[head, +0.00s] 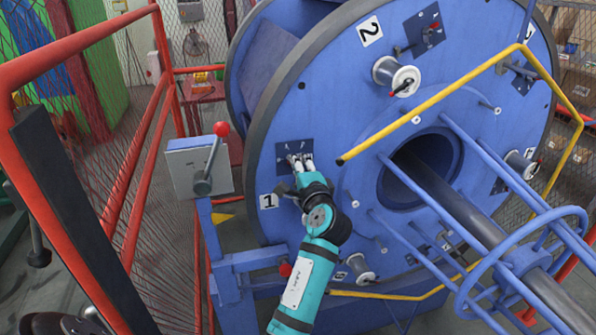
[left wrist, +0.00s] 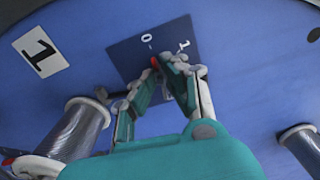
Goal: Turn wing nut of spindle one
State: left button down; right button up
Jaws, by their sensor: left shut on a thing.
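A big blue disc (head: 330,110) carries a dark blue plate (head: 284,150) beside the number 1 label (head: 268,201). My left gripper (head: 300,161) reaches up to this plate and is shut on the wing nut of spindle one. The fingers hide most of the wing nut. In the left wrist view, a small red part of the wing nut (left wrist: 155,62) shows at the fingertips, below the marks 0 and 1 on the plate (left wrist: 130,58). The label 1 (left wrist: 41,52) lies to the left there. My right gripper is not in view.
A silver spool (left wrist: 72,128) is at lower left in the left wrist view. A yellow bent rail (head: 440,100) and blue rods with a shaft (head: 460,212) stand right of my arm. A grey lever box (head: 198,168) and red fence (head: 80,50) are left.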

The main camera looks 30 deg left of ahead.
pick_arm(q)
jog(key=shift+f+n, duration=0.15)
jog(key=shift+n, duration=0.25)
jog(key=c, duration=1.4)
grip_release()
jog(key=shift+c, duration=0.2)
